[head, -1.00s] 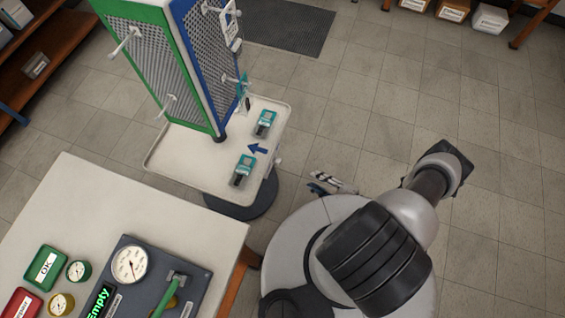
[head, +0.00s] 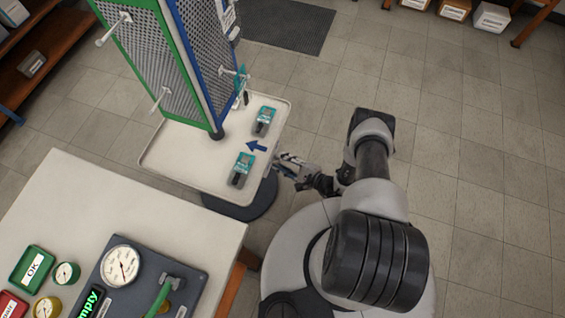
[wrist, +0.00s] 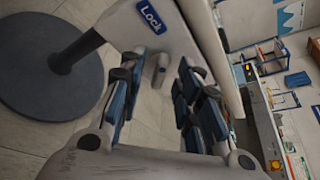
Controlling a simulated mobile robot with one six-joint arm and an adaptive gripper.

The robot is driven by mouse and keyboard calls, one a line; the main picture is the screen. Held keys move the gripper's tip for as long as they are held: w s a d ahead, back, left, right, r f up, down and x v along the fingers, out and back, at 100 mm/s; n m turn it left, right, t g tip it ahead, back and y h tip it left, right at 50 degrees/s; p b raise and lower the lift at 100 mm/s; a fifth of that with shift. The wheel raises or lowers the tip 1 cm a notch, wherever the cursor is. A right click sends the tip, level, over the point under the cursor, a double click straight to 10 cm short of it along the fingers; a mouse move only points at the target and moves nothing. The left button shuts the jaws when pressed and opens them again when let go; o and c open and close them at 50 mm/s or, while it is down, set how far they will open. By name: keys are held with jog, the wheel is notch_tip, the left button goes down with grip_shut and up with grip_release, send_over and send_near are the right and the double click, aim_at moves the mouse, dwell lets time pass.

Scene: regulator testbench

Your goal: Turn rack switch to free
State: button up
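The rack (head: 185,60) is a green and blue mesh panel stand on a white tray base (head: 185,155). In the wrist view, the grey rack switch (wrist: 161,68) sticks out below the tray, near a blue "Lock" label (wrist: 150,17). My gripper (wrist: 158,82) is open, with the switch showing between its two blue-padded fingers. I cannot tell whether either finger touches it. In the head view, my gripper (head: 284,163) is at the tray's right edge, and the switch is hidden there.
Two teal-topped devices (head: 243,169) (head: 264,121) and a blue arrow (head: 257,147) are on the tray. The rack's round dark foot (wrist: 50,78) stands on the floor. A white table (head: 120,200) with gauges (head: 120,265) is at the lower left. Floor to the right is clear.

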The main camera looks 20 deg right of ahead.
jog(key=shift+w+a, duration=0.1)
jog(key=shift+w, duration=0.05)
grip_shut()
dwell(0.4)
